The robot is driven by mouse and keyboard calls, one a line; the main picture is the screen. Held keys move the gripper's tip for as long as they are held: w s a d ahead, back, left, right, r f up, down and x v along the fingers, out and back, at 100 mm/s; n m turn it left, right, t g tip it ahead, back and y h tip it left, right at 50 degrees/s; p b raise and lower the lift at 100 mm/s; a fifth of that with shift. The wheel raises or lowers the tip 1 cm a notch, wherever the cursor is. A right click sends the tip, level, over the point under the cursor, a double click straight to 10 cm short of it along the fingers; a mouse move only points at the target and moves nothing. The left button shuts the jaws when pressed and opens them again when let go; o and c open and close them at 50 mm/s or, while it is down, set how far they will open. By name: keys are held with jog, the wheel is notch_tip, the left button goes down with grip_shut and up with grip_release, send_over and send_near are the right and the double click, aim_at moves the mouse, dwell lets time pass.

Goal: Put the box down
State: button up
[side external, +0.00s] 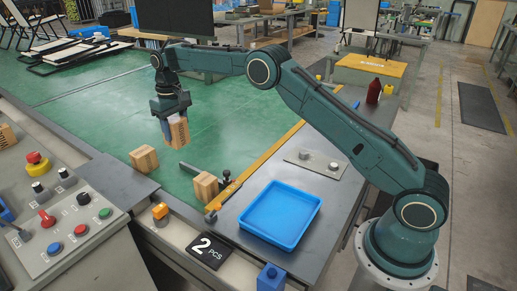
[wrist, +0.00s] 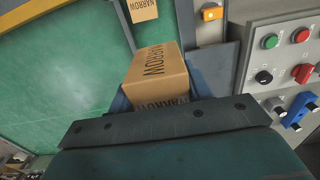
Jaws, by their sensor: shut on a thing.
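My gripper (side external: 174,124) points down over the green surface and is shut on a cardboard box (side external: 181,133). The box seems to be raised above the surface, though the exact gap is hard to tell. A second box (side external: 144,159) stands at the near-left edge of the green surface. A third box (side external: 205,186) stands beside the yellow rail.
A dark metal bar (side external: 200,171) with a clamp lies between the two standing boxes. An empty blue tray (side external: 269,232) is on the grey table at right. A control panel (side external: 62,220) with buttons is at front left. The green surface (side external: 110,110) behind the gripper is clear.

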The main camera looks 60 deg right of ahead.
jog(key=shift+s+d+r, duration=0.4)
jog(key=shift+d, duration=0.05)
jog(key=s+d+r+m, duration=0.1)
jog(key=s+d+r, duration=0.2)
jog(key=s, duration=0.2)
jog(key=r+m, duration=0.1)
jog(key=m, duration=0.2)
send_over(290, 207)
notch_tip(290, 207, down, 16)
jog(key=shift+w+f, duration=0.1)
dwell(0.7)
jog(key=shift+f, duration=1.85)
jog(key=shift+f, duration=0.2)
